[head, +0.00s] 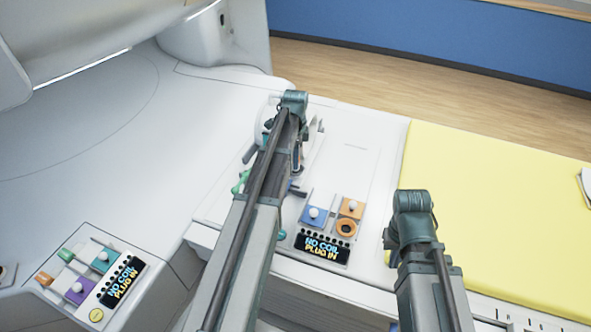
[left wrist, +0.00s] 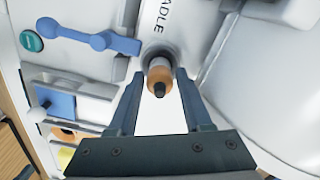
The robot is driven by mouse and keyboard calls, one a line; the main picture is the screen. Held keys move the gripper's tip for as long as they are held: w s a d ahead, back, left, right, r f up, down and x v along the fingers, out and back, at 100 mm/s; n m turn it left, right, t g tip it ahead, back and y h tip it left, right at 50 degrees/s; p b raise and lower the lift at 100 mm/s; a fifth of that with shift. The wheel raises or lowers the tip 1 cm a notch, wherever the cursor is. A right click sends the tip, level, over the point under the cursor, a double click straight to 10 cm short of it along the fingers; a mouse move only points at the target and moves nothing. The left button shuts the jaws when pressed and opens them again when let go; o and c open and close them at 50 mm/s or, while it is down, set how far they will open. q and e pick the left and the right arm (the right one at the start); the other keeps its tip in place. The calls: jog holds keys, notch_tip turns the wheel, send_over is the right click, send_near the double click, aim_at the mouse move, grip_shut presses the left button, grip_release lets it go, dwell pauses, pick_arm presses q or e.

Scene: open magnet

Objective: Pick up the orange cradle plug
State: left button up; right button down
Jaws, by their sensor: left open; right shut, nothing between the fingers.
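The orange cradle plug (left wrist: 159,76) shows in the left wrist view, with a dark tip facing the camera. It sits in a round grey collar on the white panel, beside lettering that ends in "ADLE". My left gripper (left wrist: 160,88) is open, with one finger on each side of the plug and a gap on both sides. In the head view my left arm hides the plug and most of that gripper. My right gripper (head: 389,246) is shut and empty, mostly hidden by its own arm, by the yellow pad's near left edge.
A blue lever (left wrist: 95,38) lies close to the plug, left of it. A connector panel with a "NO COIL PLUG IN" display (head: 322,248) is right of my left arm; a similar display (head: 119,287) is at lower left.

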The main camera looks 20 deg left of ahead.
pick_arm(q)
notch_tip(320, 180, down, 2)
jog(key=shift+f+b, duration=0.25)
jog(key=shift+b, duration=0.5)
pick_arm(e)
notch_tip(320, 180, down, 3)
jog(key=shift+r, duration=0.3)
pick_arm(q)
jog(key=shift+r, duration=0.1)
grip_shut()
pick_arm(e)
jog(key=shift+r, duration=0.1)
